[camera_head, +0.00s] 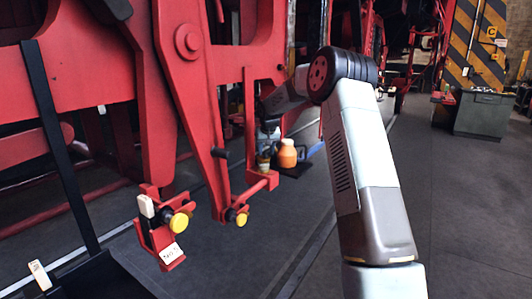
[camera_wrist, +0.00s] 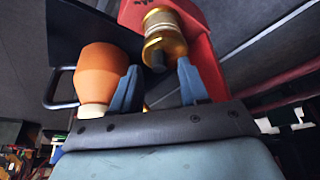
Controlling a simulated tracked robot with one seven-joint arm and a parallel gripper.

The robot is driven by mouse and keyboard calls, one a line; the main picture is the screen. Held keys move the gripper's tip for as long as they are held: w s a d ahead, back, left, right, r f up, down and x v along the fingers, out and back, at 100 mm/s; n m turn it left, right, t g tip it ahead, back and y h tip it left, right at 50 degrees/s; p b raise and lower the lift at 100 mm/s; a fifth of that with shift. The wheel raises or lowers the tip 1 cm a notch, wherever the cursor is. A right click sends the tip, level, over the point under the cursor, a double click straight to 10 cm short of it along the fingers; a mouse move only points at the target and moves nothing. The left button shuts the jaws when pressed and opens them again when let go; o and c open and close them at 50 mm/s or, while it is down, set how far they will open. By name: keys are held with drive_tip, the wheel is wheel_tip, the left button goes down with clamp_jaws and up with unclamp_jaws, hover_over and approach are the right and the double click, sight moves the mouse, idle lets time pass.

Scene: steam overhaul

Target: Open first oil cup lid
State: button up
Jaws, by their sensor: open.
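A brass-coloured oil cup (camera_wrist: 163,30) with a pale ribbed body shows at the top of the wrist view, against a red part. A gold cap-like end (camera_wrist: 168,47) faces my gripper; I cannot tell for sure whether this is the lid, or whether it is shut. My gripper (camera_wrist: 157,68) has its two blue fingers spread, with the cup's near end between or just beyond their tips. No grip on it shows. In the head view a small brass-and-dark cup (camera_head: 263,161) stands below my bent arm, and my gripper (camera_head: 268,134) is partly hidden just above it.
An orange container (camera_head: 288,154) stands close to the right of the cup; it also shows beside the left finger in the wrist view (camera_wrist: 97,72). Red brackets with yellow knobs (camera_head: 180,222) stick out from the red machinery (camera_head: 215,70).

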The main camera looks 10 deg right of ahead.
drive_tip(key=shift+x, duration=0.75)
clamp_jaws()
